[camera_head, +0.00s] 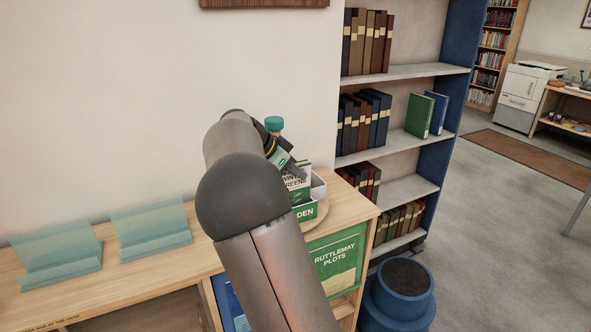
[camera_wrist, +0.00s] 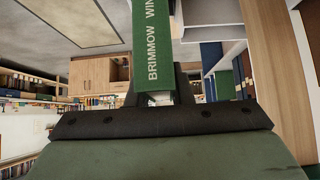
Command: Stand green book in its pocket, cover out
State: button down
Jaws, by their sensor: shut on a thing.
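The green book (camera_wrist: 152,50) is between the fingers of my gripper (camera_wrist: 157,92) in the wrist view, its spine lettered "BRIMMOW WIN…", the rest cut off by the top edge. A green "Ruttlemay Plots" cover (camera_head: 338,254) faces out on the front of the wooden counter (camera_head: 352,212). A blue item (camera_head: 231,304) shows beside it, partly behind my arm. I cannot tell which pocket belongs to the held book.
Two clear teal stands (camera_head: 58,262) (camera_head: 150,230) sit empty on the counter. A blue bin (camera_head: 399,290) and a bookshelf (camera_head: 403,148) stand at right, with open floor beyond.

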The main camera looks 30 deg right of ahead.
jog(key=c, duration=1.2)
grip_release()
jog(key=v, duration=1.7)
jog(key=shift+b, duration=0.4)
jog(key=shift+a+r, duration=0.1)
jog(key=s+d+f+n+y, duration=0.3)
jog(key=s+f+n, duration=0.1)
jog(key=s+f, duration=0.1)
jog(key=s+a+f+n+y, duration=0.3)
jog(key=s+f+n, duration=0.4)
jog(key=s, duration=0.8)
jog(key=s+a+f+n+y, duration=0.3)
jog(key=s+a+f+n, duration=0.3)
jog(key=s+f, duration=0.7)
jog(key=shift+s+n, duration=0.5)
jog(key=shift+s, duration=0.6)
